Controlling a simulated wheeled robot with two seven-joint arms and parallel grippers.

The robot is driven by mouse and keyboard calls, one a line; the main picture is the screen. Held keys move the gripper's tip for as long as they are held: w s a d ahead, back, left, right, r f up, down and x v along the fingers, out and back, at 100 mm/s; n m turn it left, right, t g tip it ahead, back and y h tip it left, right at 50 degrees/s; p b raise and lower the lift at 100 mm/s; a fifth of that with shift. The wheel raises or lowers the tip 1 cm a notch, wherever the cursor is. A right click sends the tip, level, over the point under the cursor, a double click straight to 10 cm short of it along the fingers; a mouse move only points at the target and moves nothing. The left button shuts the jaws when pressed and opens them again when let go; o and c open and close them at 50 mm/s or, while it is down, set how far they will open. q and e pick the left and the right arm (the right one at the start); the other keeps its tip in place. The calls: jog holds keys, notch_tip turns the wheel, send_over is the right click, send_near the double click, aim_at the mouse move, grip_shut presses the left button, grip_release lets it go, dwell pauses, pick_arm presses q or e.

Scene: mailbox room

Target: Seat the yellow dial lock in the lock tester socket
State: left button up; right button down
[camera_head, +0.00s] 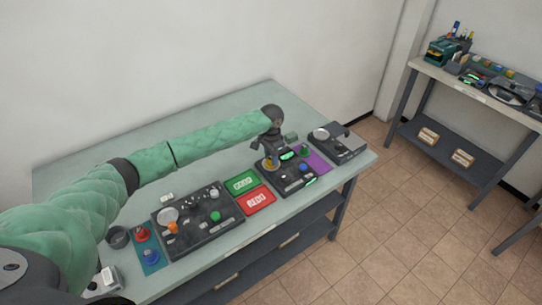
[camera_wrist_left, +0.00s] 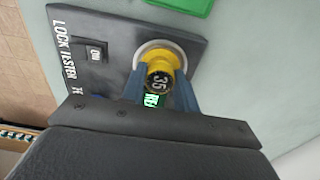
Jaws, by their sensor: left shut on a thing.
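The yellow dial lock (camera_wrist_left: 160,72) shows in the left wrist view with a dark dial face marked 35. My left gripper (camera_wrist_left: 160,90) is shut on it, one blue finger on each side. The lock is at the round, pale-rimmed socket (camera_wrist_left: 139,54) of the dark lock tester (camera_wrist_left: 115,35). I cannot tell how deep it sits. In the head view, my left gripper (camera_head: 270,158) points down over the tester (camera_head: 293,189), with a bit of the yellow lock (camera_head: 267,165) below it. A green lit display (camera_wrist_left: 152,101) is partly hidden by the gripper. My right gripper is not in view.
A second table (camera_head: 440,72) stands at right. The table's back is largely clear.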

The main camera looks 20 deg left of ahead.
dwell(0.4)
pick_arm(q)
jog(key=o, duration=1.3)
jog(key=shift+r+p, duration=2.95)
jog(key=shift+p, duration=0.05)
